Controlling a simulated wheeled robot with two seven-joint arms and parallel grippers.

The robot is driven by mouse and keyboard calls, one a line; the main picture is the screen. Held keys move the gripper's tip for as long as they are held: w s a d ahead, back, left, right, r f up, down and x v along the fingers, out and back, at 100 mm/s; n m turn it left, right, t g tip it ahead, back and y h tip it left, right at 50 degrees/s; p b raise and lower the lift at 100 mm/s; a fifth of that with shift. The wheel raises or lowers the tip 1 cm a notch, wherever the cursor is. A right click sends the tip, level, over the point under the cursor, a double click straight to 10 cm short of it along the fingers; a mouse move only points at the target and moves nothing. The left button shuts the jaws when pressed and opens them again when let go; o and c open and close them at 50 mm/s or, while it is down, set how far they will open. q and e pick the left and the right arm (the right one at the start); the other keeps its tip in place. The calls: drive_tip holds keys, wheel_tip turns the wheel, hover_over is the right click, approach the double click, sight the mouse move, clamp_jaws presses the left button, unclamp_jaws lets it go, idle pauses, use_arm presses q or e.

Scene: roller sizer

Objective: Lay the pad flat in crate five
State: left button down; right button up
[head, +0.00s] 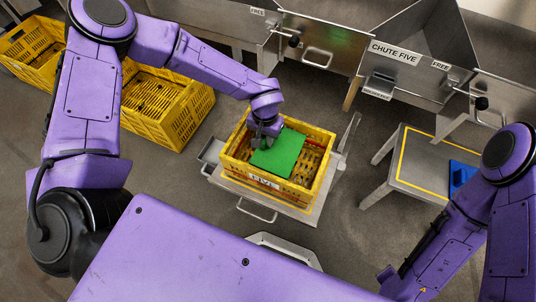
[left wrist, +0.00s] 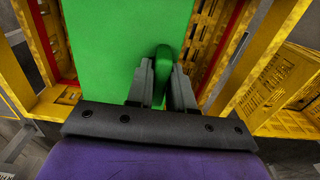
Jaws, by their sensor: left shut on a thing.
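The green pad (head: 279,153) is in my left gripper (head: 266,135), over the yellow crate (head: 249,176) labelled five. In the left wrist view, the left gripper (left wrist: 162,85) is shut on a raised green grip on the pad (left wrist: 110,45), and the crate's yellow walls (left wrist: 210,45) show on both sides. The pad is within the crate's outline; whether it touches the crate floor I cannot tell.
Yellow crates (head: 165,100) stand at the left. The steel chute front with the sign "CHUTE FIVE" (head: 395,52) is behind the crate. A grey table (head: 415,172) with a yellow outline holds a blue item (head: 461,176) at the right. Floor is clear between crate and table.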

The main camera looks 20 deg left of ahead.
use_arm(q)
wheel_tip(320, 180, down, 9)
drive_tip(key=shift+f+b, duration=0.2)
drive_tip(key=shift+b, duration=0.85)
drive_tip(key=shift+r, duration=0.1)
drive_tip(key=c, duration=1)
unclamp_jaws()
wheel_tip(320, 180, up, 12)
drive_tip(key=p, duration=0.3)
drive_tip(key=shift+p, duration=0.3)
